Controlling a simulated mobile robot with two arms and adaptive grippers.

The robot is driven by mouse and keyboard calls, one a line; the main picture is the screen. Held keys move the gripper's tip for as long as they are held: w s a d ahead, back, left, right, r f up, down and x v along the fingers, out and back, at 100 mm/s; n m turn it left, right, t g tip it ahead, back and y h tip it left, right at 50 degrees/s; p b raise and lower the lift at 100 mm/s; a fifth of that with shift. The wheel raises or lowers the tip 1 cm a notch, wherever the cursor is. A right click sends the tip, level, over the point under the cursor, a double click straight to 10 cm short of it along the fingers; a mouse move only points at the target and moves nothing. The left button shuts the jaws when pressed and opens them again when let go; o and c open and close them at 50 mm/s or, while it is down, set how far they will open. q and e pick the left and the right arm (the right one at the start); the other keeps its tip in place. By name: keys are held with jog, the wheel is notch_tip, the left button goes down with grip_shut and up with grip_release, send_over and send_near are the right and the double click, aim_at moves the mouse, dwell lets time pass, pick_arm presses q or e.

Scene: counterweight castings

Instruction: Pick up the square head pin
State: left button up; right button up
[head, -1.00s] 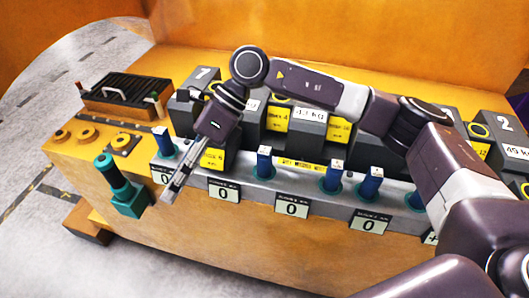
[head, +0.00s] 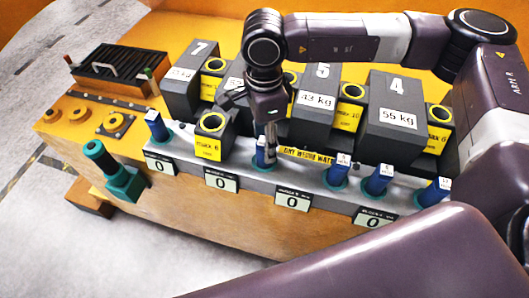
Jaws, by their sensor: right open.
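Several blue pins with pale, square-looking tops stand upright in teal collars along the grey rail. I cannot tell which one the task names. One blue pin (head: 259,156) is partly hidden behind my right gripper (head: 270,155), which points down with its fingers at that pin's top. The gripper is open; whether it touches the pin is not clear. Other blue pins stand at the left end (head: 157,125) and to the right (head: 338,171), (head: 378,180), (head: 432,191). My left gripper is not in view.
Dark numbered weight blocks (head: 394,118) stand close behind the rail (head: 240,168). A short block with a yellow label (head: 209,136) is left of the gripper. A teal handle (head: 114,170) sticks out at the front left. Counter plates showing 0 (head: 221,181) line the front.

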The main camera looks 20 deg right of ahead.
jog(key=shift+f, duration=1.05)
grip_shut()
jog(key=shift+r, duration=0.1)
